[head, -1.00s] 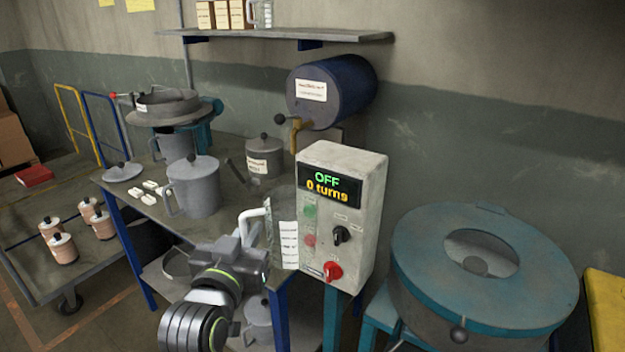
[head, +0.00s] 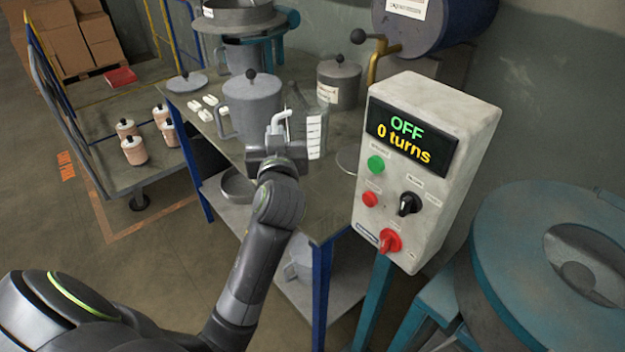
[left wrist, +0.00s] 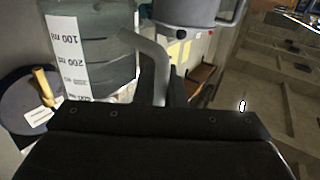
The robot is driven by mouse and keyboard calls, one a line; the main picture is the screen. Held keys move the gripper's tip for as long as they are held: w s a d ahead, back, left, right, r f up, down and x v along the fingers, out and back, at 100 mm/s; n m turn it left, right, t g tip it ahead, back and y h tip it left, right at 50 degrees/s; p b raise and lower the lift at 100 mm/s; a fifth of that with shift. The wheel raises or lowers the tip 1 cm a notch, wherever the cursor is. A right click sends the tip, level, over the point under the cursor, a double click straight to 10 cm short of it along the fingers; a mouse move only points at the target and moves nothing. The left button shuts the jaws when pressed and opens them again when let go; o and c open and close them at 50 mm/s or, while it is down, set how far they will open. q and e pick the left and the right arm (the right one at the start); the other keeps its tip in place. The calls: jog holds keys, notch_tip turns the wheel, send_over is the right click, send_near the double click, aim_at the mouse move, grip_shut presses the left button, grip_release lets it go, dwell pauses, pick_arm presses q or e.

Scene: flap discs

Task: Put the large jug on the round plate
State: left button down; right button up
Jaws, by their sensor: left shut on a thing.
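The large jug (head: 315,133) is a clear measuring jug with a white scale strip, upright at the work table beside a grey lidded jug. I cannot tell whether its base touches the table. My left gripper (head: 279,135) is shut on its pale handle, on the jug's near left side. In the left wrist view the large jug (left wrist: 105,45) shows close up with its scale marks, and its handle runs down to the gripper. A pale round plate (head: 346,162) lies to the right of the jug, partly hidden by the control box. My right gripper is out of view.
The control box (head: 437,165), reading OFF and 0 turns, stands close to the right. The grey lidded jug (head: 252,108), small white blocks (head: 210,106) and a dark lidded pot (head: 339,82) are on the table. A teal round machine (head: 540,260) stands at far right.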

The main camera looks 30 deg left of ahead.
pick_arm(q)
notch_tip(320, 180, down, 8)
jog(key=shift+s+f+b, duration=0.1)
jog(key=shift+f+b, duration=0.1)
jog(key=shift+b, duration=0.45)
jog(key=shift+f, duration=0.55)
jog(key=c, duration=1.5)
grip_release()
jog(key=shift+c, duration=0.2)
jog(key=shift+o, duration=0.2)
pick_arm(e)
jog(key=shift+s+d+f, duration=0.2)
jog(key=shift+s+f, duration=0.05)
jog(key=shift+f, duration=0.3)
